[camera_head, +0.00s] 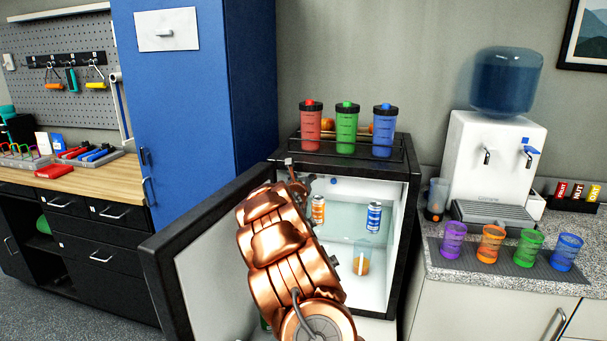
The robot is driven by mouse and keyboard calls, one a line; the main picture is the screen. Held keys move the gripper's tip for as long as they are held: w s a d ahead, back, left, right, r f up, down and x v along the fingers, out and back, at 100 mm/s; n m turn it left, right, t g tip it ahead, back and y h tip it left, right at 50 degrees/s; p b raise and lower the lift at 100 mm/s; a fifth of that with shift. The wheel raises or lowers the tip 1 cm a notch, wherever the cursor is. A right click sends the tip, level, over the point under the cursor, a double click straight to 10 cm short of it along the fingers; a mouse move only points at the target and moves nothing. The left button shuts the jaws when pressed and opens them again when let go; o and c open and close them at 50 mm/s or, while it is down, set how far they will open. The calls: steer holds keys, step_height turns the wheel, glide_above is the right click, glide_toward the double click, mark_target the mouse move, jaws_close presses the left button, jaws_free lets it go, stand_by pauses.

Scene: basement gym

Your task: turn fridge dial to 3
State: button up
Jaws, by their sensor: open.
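The small black fridge (398,255) stands open in the middle, its door (215,270) swung out to the left. Its white inside holds an orange can (318,210), a blue can (374,217) and a clear cup with orange liquid (361,260). A small blue spot (333,181) shows near the top of the inside. I cannot make out a dial or its numbers. My copper arm crosses in front of the opening. My gripper (299,182) is open and small in view at the upper left of the opening; whether it touches anything is unclear.
Red (311,128), green (346,130) and blue (382,132) shakers stand on the fridge top. A tall blue cabinet (195,95) is at left. A water dispenser (492,160) and several coloured cups stand on the right counter (440,272).

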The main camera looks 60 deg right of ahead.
steer(key=shift+w+d, duration=0.2)
steer(key=shift+d, duration=0.25)
jaws_close()
stand_by(0.4)
